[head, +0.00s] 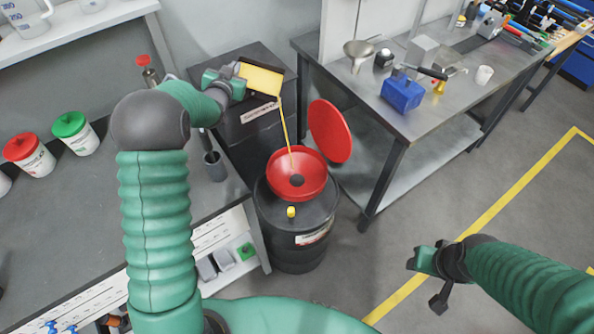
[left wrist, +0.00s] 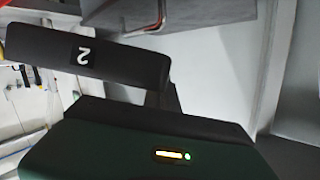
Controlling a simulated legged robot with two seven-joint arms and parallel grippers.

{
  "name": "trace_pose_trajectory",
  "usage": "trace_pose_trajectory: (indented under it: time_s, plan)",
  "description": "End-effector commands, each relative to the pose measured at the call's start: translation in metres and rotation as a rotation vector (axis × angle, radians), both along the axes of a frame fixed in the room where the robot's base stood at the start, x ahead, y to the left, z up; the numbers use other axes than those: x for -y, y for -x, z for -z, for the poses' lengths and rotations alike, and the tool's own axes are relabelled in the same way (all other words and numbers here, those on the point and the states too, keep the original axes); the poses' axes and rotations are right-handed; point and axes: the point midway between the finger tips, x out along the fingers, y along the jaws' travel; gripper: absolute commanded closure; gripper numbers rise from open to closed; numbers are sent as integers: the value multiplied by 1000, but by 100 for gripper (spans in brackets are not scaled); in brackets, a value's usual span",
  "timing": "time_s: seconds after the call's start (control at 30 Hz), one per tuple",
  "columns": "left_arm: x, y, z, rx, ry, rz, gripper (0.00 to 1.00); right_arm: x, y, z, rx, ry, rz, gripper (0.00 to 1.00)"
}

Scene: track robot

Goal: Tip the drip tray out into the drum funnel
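The drip tray (head: 261,80), with yellow liquid on its face and a dark rim, is held tilted above and behind the drum. A thin yellow stream runs from its lower right corner into the red funnel (head: 309,183) on the black drum (head: 290,235). The funnel's round red lid (head: 330,131) stands open behind it. My left gripper (head: 237,79) is shut on the tray's left end. A dark finger marked 2 (left wrist: 85,56) fills part of the left wrist view. My right gripper (head: 424,272) is apart from everything, low at the right; its finger opening is unclear.
A dark cabinet (head: 247,125) stands behind the drum. A metal workbench (head: 425,115) at right carries a blue block (head: 402,93) and a small metal funnel (head: 359,50). The left counter (head: 60,215) holds red- and green-lidded tubs. Floor at right is clear.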

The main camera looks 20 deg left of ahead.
Motion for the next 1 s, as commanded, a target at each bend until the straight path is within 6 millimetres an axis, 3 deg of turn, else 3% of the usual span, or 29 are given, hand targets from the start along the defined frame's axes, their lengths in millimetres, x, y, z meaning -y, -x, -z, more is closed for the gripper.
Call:
trace_pose_trajectory:
  time_s: [1.0]
  plan:
    - [10, 4, -5, 27, -65, 0, 100, 0, 0, 15, 0, 0, 0, 55]
